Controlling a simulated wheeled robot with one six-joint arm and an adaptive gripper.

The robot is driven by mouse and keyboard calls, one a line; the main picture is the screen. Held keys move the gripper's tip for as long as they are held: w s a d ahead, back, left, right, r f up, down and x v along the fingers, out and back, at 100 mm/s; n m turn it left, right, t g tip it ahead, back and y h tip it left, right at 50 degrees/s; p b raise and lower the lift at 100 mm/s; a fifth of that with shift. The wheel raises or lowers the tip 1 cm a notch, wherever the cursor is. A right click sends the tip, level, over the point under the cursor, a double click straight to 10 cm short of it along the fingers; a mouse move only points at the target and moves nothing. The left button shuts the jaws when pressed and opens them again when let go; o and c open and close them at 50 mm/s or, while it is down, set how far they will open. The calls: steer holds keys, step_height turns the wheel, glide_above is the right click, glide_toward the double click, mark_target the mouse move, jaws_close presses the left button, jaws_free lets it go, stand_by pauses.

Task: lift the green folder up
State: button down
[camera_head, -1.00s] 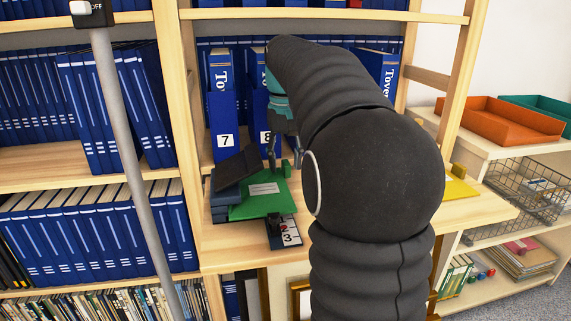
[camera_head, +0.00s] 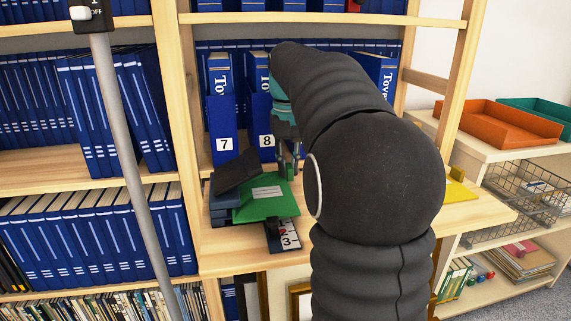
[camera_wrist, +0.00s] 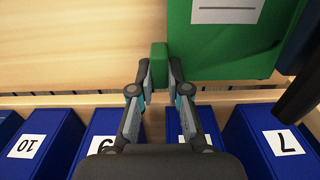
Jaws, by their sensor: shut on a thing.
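The green folder (camera_head: 263,209) with a white label lies tilted on the shelf desk in the head view, partly under a dark flat object (camera_head: 238,170). In the wrist view the folder (camera_wrist: 225,52) fills the upper right, and its green tab (camera_wrist: 158,62) sits between my fingertips. My gripper (camera_head: 287,172) is at the folder's back right edge in the head view, and it also shows in the wrist view (camera_wrist: 159,75). It is shut on the tab. The head view partly hides this contact.
Blue binders numbered 7 (camera_head: 225,144) and 8 (camera_head: 266,141) stand close behind. A dark numbered calendar-like block (camera_head: 284,238) is at the folder's front edge. Blue books (camera_head: 220,212) lie under its left side. A yellow item (camera_head: 458,189) lies at the right.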

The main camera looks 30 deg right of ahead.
steer(key=shift+s+d+p, duration=0.2)
steer(key=shift+d, duration=0.55)
steer(key=shift+s+d+p, duration=0.2)
steer(key=shift+d+p, duration=0.05)
steer(key=shift+d, duration=0.5)
steer(key=shift+s+d+p, duration=0.2)
steer(key=shift+d, duration=0.55)
steer(key=c, duration=1.1)
jaws_free()
steer(key=shift+o, duration=0.2)
steer(key=shift+r, duration=0.1)
step_height(320, 180, up, 12)
